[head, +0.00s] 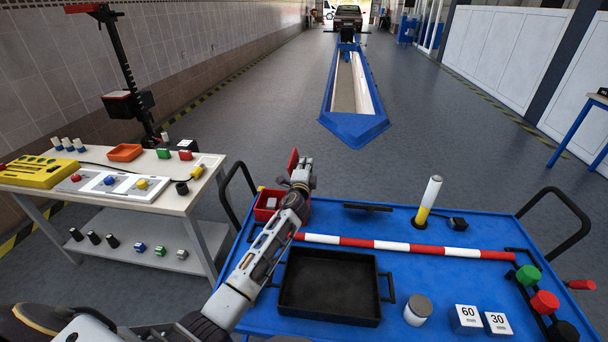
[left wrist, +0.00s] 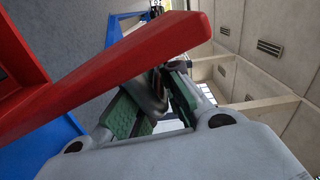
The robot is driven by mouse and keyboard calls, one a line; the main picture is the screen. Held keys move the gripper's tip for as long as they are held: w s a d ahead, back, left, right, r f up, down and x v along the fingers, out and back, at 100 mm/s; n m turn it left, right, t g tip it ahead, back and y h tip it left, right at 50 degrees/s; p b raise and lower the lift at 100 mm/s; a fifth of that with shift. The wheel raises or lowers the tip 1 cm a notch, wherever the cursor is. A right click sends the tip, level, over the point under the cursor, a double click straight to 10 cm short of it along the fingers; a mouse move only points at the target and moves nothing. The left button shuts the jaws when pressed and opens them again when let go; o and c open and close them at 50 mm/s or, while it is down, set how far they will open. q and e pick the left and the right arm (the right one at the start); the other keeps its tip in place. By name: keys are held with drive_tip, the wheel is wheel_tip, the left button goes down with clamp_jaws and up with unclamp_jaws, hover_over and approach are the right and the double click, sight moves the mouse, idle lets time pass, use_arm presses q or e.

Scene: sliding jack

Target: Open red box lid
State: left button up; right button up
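The red box (head: 268,207) stands at the back left corner of the blue cart. Its red lid (head: 293,161) is raised and tilted up on the box's right side. It also crosses the left wrist view as a large red slab (left wrist: 120,75), very close to the camera. My left gripper (head: 303,172) is beside the raised lid, on its right. In the left wrist view its green-padded fingers (left wrist: 155,98) are partly covered by the lid. I cannot tell whether they are apart at the tips or touch the lid. My right gripper is not in view.
The blue cart top (head: 400,275) holds a black tray (head: 330,318), a red and white bar (head: 400,246), a yellow and white cylinder (head: 428,200) and 60 and 30 blocks (head: 467,319). A workbench (head: 130,192) stands at left. Open floor lies beyond the cart.

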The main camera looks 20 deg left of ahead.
use_arm(q)
drive_tip(key=shift+o, duration=0.7)
drive_tip(key=shift+s+f, duration=0.15)
drive_tip(key=shift+f, duration=0.05)
drive_tip(key=shift+s+d+f, duration=0.2)
drive_tip(key=shift+s+f, duration=0.15)
drive_tip(key=s, duration=0.2)
drive_tip(key=s+r, duration=0.1)
drive_tip(key=shift+d, duration=0.25)
drive_tip(key=v, duration=0.8)
